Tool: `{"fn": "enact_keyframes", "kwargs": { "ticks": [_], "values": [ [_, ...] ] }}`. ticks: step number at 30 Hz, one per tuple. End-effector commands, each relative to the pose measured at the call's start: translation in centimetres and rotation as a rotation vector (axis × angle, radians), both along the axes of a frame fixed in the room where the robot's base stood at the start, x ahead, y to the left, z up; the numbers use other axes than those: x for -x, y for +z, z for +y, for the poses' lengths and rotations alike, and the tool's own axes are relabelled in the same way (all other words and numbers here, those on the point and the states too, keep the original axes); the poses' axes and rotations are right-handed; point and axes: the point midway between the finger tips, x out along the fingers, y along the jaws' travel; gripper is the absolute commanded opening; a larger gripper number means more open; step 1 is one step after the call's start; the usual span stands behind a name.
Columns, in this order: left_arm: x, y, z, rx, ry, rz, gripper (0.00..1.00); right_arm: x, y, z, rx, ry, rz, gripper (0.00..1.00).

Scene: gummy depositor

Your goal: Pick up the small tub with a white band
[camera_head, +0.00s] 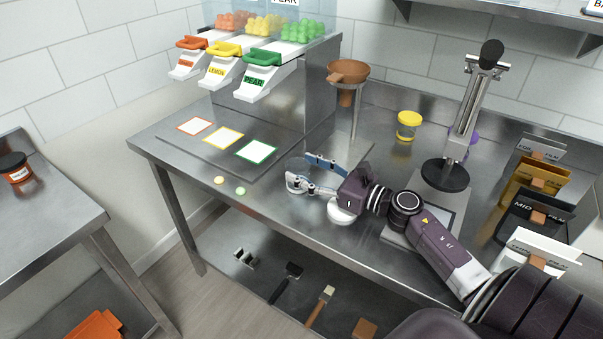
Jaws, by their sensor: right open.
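A small jar with a black lid (14,169) stands on the left table; its reddish-orange body carries a white band with dark lettering too small to read. Another small tub, yellow with a yellow lid (408,125), stands upright at the back of the main counter; a paler strip shows under its lid. My right gripper (300,171) is open and empty over the front part of the counter, pointing left, apart from both tubs. A white rounded thing (341,216) shows partly under my right wrist; I cannot tell what it is. My left gripper is out of view.
Three hoppers with orange, yellow and green handles (262,58) stand above three coloured cards (257,151). A funnel stand (348,72), a press-like stand (445,174) and film holders (536,182) crowd the counter. Two gummies (240,191) lie near the front edge. Tools lie on the lower shelf.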

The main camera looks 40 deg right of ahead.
Motion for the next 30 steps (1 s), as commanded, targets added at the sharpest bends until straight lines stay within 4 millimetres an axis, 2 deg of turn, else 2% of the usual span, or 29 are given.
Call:
{"fn": "enact_keyframes", "kwargs": {
  "ticks": [5,11,15,19,23,30],
  "values": [
    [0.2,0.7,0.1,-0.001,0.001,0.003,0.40,-2.1,0.2,0.8,0.001,-0.001,0.000,0.56],
    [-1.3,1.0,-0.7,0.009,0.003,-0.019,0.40,-3.1,0.1,1.2,-0.001,-0.001,-0.001,0.56],
    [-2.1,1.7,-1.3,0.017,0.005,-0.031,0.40,-4.9,0.3,2.0,0.000,-0.001,-0.001,0.56],
    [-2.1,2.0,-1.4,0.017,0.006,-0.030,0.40,-6.4,0.2,2.6,-0.001,-0.001,-0.001,0.56],
    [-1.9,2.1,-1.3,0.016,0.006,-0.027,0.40,-7.1,0.1,2.9,0.001,-0.001,0.001,0.56],
    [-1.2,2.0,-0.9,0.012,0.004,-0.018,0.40,-7.1,0.0,3.0,0.002,-0.001,0.001,0.54]
  ]
}}
